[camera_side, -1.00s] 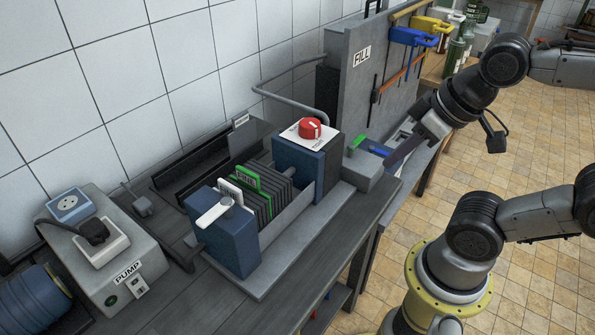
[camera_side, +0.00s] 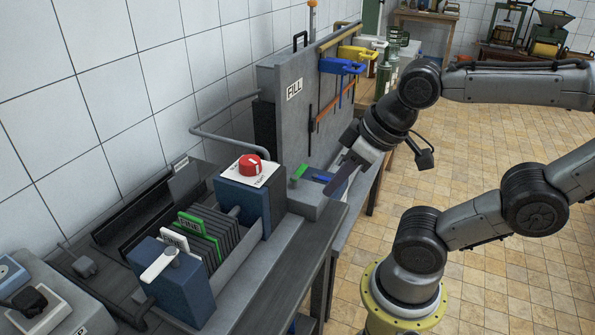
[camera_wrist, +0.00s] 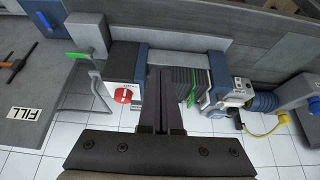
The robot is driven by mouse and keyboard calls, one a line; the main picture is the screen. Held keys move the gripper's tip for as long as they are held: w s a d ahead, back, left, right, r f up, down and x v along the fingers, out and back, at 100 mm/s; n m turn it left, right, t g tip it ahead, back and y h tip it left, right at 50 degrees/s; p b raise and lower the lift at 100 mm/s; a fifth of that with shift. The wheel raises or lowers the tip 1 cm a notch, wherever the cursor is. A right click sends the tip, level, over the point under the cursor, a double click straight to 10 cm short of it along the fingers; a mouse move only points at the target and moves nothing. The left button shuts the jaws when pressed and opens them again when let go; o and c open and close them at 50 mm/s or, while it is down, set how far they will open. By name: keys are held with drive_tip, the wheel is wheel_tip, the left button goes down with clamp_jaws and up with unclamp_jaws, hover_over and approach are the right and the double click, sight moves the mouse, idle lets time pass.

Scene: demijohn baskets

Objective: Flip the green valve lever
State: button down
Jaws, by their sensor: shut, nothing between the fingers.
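The green valve lever (camera_side: 299,171) sits on top of a grey block at the right end of the filter unit. In the wrist view the green lever (camera_wrist: 77,55) shows at the upper left, to the left of my fingers. My gripper (camera_side: 331,192) is shut and empty, its dark fingers slanting down to the right of the lever. A gap shows between fingers and lever in the picture; the distance in depth is hard to tell. In the wrist view my gripper (camera_wrist: 160,72) points between the red knob and the plates.
A blue lever (camera_side: 322,178) is close to my fingers. A red knob (camera_side: 250,164) tops the blue housing at left, beside filter plates (camera_side: 212,241). The FILL panel (camera_side: 294,90) stands upright behind, with yellow and blue clamps. A grey bent pipe (camera_side: 222,122) runs above.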

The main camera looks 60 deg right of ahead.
drive_tip(key=w+d+r+n+g, duration=0.1)
drive_tip(key=w+d+r+n, duration=0.1)
drive_tip(key=w+r, duration=0.55)
drive_tip(key=w+d+r+g+h, duration=0.1)
drive_tip(key=w+d+r+g, duration=0.25)
drive_tip(key=w+d, duration=0.55)
drive_tip(key=w+d+f+g, duration=0.2)
drive_tip(key=w+d+f, duration=0.65)
drive_tip(key=w, duration=0.25)
drive_tip(key=d+f+m+g+y, duration=0.1)
drive_tip(key=d+f+m+g, duration=0.1)
drive_tip(key=d+f, duration=0.5)
wheel_tip(320, 180, down, 4)
drive_tip(key=shift+w+d+r, duration=0.25)
drive_tip(key=shift+w+d, duration=0.1)
drive_tip(key=shift+d, duration=0.05)
